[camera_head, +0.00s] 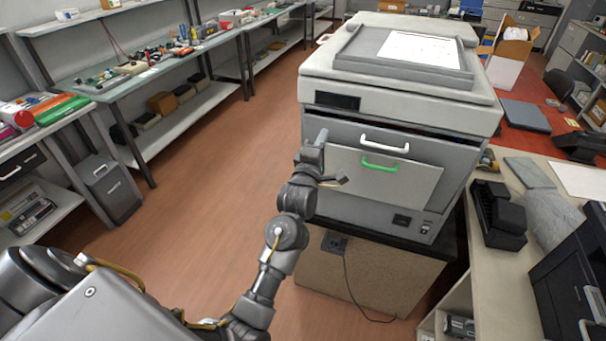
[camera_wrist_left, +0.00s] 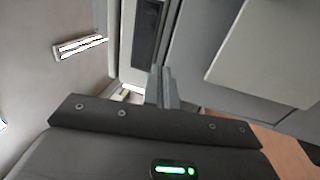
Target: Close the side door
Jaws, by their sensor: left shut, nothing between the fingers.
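A large grey copier (camera_head: 395,95) stands on a speckled cabinet. Its front has a white handle (camera_head: 384,140) and, below that, a light panel (camera_head: 395,180) with a green handle (camera_head: 380,166). I cannot tell a separate side door for sure; the copier's left side is mostly out of sight. My left gripper (camera_head: 321,140) is shut and empty at the front left edge of the copier, overlapping it in the picture; contact cannot be told. In the left wrist view its fingers (camera_wrist_left: 162,88) point at grey copier surfaces, with a light panel (camera_wrist_left: 270,55) at upper right. My right gripper is not in view.
A side table (camera_head: 500,290) with a black device (camera_head: 498,213) and a dark printer (camera_head: 575,280) stands right of the copier. Shelving with a workbench (camera_head: 150,75) lines the left. The brown floor (camera_head: 215,170) between is clear. A cable hangs at the cabinet's front.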

